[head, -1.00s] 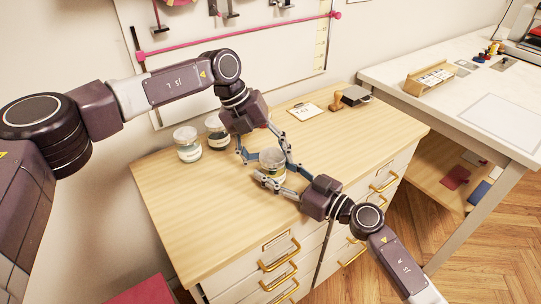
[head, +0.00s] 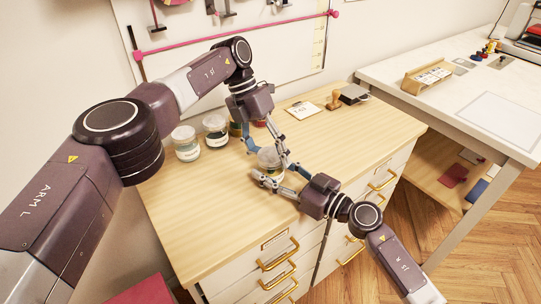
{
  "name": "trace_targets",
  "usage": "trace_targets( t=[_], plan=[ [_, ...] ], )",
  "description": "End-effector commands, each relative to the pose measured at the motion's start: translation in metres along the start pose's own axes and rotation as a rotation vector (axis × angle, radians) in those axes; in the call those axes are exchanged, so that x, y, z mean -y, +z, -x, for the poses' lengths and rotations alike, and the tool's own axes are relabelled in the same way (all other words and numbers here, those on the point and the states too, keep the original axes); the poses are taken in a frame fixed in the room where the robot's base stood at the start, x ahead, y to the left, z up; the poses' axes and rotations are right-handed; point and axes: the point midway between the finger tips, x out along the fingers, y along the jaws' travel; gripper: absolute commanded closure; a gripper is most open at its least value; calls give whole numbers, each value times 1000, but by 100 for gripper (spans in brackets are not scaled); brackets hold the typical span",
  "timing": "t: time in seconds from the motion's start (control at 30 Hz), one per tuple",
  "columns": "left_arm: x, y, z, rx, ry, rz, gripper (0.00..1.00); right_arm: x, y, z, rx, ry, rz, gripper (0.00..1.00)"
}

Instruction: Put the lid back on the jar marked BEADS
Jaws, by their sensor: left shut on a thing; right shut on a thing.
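A small glass jar (head: 272,166) with a pale top stands near the middle of the wooden cabinet top. Its marking is too small and too covered to read. My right gripper (head: 276,180) comes in from the lower right and is shut around the jar's body. My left gripper (head: 267,150) points down from above, with its fingers on either side of the jar's pale top, and is shut on what appears to be the lid. Whether the lid sits on the rim or just above it cannot be told.
Two lidded jars, one at the left (head: 187,146) and one beside it (head: 216,131), stand towards the wall. More coloured jars show partly behind my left gripper. The front left of the top is clear.

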Motion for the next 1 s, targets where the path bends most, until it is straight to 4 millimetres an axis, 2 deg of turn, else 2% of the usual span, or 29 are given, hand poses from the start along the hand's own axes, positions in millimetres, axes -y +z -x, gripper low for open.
trace_targets(
  t=[0.03, 0.07, 0.1, 0.3, 0.63, 1.0],
  plan=[
    [-1, 1, 1, 5, 3, 2, 60, 2, 1, 0, 1, -4, -1, 100],
    [-1, 1, 1, 5, 3, 2, 44, 2, 1, 0, 1, -4, -1, 100],
    [-1, 1, 1, 5, 3, 2, 40, 2, 1, 0, 1, -4, -1, 100],
    [0, 1, 1, 3, 1, 2, 21, 1, 1, 0, 1, -2, -1, 100],
    [2, 0, 4, 2, 0, 1, 21, 0, 0, 0, 1, 0, -1, 100],
    [18, 0, 41, 2, 1, 1, 21, 0, 1, 0, 1, 1, 0, 100]
  ],
)
